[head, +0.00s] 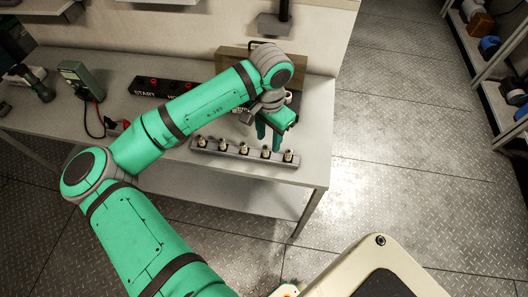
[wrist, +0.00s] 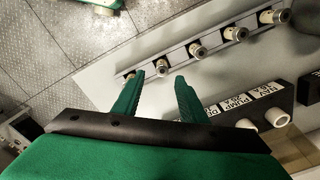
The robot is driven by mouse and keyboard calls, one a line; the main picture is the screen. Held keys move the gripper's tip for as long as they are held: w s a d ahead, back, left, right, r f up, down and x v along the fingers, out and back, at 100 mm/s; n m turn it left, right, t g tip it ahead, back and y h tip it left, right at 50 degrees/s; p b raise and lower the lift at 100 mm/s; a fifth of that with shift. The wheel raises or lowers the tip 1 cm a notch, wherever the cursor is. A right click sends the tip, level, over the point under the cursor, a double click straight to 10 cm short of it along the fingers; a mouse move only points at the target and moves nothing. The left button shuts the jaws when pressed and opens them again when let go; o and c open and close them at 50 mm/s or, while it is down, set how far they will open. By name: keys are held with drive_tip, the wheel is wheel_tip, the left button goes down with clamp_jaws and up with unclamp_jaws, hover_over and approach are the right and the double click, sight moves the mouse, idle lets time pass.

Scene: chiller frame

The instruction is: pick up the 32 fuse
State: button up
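A grey rack (head: 242,154) at the table's front right edge holds a row of several upright fuses with pale bodies and metal caps. It also shows in the wrist view (wrist: 182,55), with fuses such as one near the middle (wrist: 197,50) and one at the right (wrist: 236,34). I cannot read a 32 on any fuse, so I cannot tell which one it is. My gripper (head: 269,141) is just behind the rack in the head view, fingers pointing down.
In the wrist view a black block (wrist: 290,93) beside the rack has white labels, one reading PUMP, and pale round parts. A START panel (head: 152,87) and a green meter (head: 80,76) stand further left. The floor right of the table is clear.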

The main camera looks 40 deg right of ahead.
sight(266, 147)
drive_tip(key=shift+a+f, duration=0.2)
drive_tip(key=shift+f, duration=1.15)
drive_tip(key=shift+a+f, duration=0.2)
drive_tip(key=shift+f, duration=1.1)
clamp_jaws()
